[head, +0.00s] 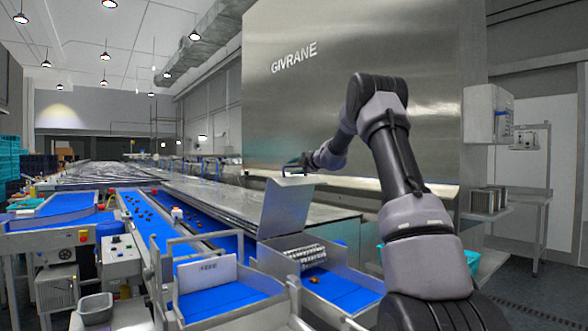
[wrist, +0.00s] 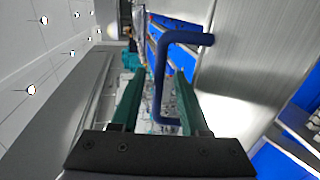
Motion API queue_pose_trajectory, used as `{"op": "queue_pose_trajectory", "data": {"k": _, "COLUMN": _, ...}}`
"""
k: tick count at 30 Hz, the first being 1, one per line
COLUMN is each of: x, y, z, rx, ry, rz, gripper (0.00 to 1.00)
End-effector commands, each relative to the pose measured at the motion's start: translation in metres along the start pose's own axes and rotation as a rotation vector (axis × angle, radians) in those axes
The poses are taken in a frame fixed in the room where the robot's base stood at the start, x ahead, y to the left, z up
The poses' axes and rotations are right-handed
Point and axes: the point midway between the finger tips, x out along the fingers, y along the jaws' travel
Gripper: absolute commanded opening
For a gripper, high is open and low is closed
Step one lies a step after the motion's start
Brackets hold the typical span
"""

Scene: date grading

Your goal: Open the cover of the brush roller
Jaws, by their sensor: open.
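The brush roller's cover (head: 287,205) is a flat grey metal panel, standing raised and leaning slightly in the head view. The brush roller (head: 307,253), pale and bristled, is exposed below it. A blue U-shaped handle (wrist: 161,75) projects from a brushed metal panel (wrist: 245,62) in the wrist view. My gripper (head: 298,163) is at the cover's top edge. In the wrist view my gripper (wrist: 158,90) is open, its two green fingers on either side of the handle bar, with visible gaps. Contact with the handle cannot be told.
Blue conveyor belts (head: 150,222) carrying dark dates run at the left. A blue chute (head: 340,290) with a few dates lies below the roller. A large steel machine housing (head: 350,80) stands behind my arm.

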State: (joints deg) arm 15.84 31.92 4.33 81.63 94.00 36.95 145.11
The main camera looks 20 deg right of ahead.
Motion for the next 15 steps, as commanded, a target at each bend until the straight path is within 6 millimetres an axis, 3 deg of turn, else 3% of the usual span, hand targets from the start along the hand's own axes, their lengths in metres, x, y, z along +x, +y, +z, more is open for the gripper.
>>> {"op": "queue_pose_trajectory", "data": {"k": 15, "x": -0.089, "y": 0.001, "z": 0.001, "rx": -0.001, "ry": -0.002, "rz": 0.001, "gripper": 0.45}}
